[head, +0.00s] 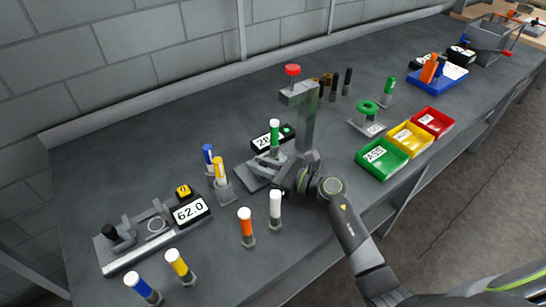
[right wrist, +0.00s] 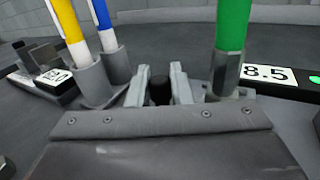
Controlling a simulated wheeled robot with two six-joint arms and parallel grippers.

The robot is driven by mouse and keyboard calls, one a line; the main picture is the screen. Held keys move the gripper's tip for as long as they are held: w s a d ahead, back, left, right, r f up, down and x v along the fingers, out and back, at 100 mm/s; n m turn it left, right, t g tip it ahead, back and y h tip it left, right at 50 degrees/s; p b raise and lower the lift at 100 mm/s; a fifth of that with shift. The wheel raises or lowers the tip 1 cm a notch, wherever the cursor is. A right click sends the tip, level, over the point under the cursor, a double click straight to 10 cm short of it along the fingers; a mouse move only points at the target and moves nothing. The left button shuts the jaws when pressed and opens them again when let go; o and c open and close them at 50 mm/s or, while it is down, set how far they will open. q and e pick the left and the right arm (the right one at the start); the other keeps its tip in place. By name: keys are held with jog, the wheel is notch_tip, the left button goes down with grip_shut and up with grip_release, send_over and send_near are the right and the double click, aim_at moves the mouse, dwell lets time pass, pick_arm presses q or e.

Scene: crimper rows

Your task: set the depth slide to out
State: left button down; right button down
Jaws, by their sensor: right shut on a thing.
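The crimper is a grey press with a red-topped post (head: 305,125) and a low base (head: 254,174). My right gripper (head: 268,166) reaches over its base from the right. In the right wrist view, the two fingers of my right gripper (right wrist: 158,84) stand on either side of a small black knob (right wrist: 160,90), shut on it. I take this knob for the depth slide's handle; its lower part and the slide's track are hidden by the gripper. My left gripper is not in view.
A green-and-white marker (head: 274,138) stands close by the fingers, with a display (right wrist: 268,73) beside it. Yellow (head: 220,172) and blue (head: 208,157) markers stand left. White (head: 275,207) and orange (head: 246,226) ones stand in front. Green, yellow and red trays (head: 364,162) are right.

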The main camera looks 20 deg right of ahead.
jog(key=a, duration=0.1)
jog(key=s+a, duration=0.1)
jog(key=a, duration=0.1)
jog(key=shift+s+a+p, duration=0.15)
jog(key=shift+a+p, duration=0.05)
jog(key=shift+p, duration=0.1)
jog(key=shift+f, duration=0.1)
jog(key=c, duration=1.7)
grip_release()
jog(key=o, duration=0.4)
jog(key=shift+s+a, duration=0.1)
jog(key=shift+a, duration=0.15)
jog(key=shift+c, duration=0.2)
jog(key=shift+d, duration=0.15)
